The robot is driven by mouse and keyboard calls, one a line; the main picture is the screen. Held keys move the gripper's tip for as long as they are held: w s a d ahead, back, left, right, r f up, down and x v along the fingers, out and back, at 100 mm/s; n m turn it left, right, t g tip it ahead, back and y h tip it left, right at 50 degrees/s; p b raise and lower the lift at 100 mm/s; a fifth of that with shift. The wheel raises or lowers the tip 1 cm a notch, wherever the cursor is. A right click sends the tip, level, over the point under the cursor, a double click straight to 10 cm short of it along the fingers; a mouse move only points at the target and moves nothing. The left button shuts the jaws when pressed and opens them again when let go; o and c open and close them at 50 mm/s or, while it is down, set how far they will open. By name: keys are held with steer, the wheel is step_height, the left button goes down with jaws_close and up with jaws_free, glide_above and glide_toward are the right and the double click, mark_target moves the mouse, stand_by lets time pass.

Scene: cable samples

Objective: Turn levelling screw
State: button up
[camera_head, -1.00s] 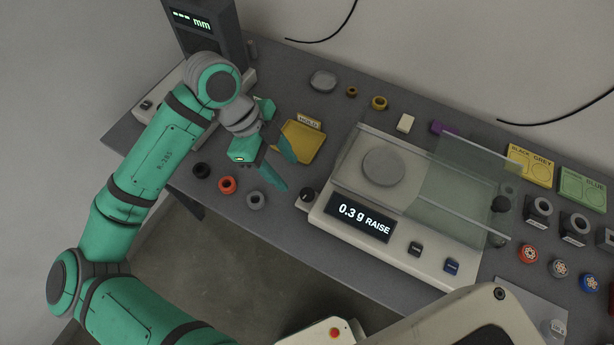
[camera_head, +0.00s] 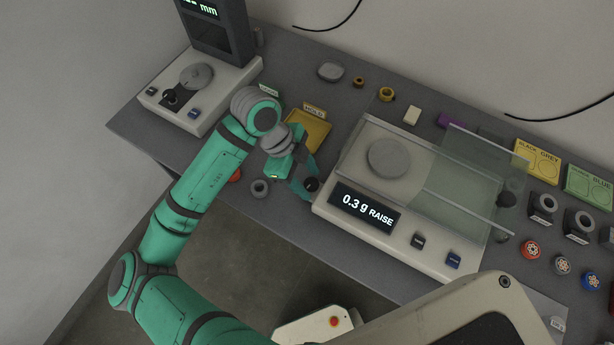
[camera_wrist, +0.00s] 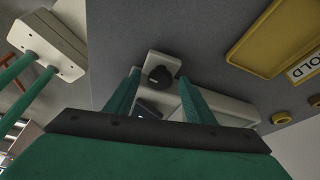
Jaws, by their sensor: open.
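The levelling screw is a black knob (camera_head: 311,184) at the left front corner of the white balance (camera_head: 330,212). The balance's display (camera_head: 364,206) reads "0.3 g RAISE". My gripper (camera_head: 304,188) is open, with its green fingers close to the knob. In the wrist view the knob (camera_wrist: 160,76) sits on a pale tab between my two open fingers (camera_wrist: 158,82), toward their far ends. I cannot tell whether either finger touches it.
A yellow tray (camera_head: 318,137) marked HOLD lies behind my gripper. A grey ring (camera_head: 260,188) and a red ring (camera_head: 235,175) lie to the left. A measuring device (camera_head: 198,90) stands at the back left. Glass panels (camera_head: 465,175) cover the balance's right part.

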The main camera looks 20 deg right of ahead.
steer(key=shift+c, duration=0.3)
steer(key=c, duration=1)
steer(key=shift+o, duration=0.2)
steer(key=shift+s+a+n+t+h, duration=0.15)
steer(key=shift+n+t+h, duration=0.25)
steer(key=shift+n, duration=1.1)
steer(key=o, duration=1)
steer(key=shift+a, duration=0.1)
steer(key=shift+s+d, duration=0.1)
steer(key=shift+d, duration=0.15)
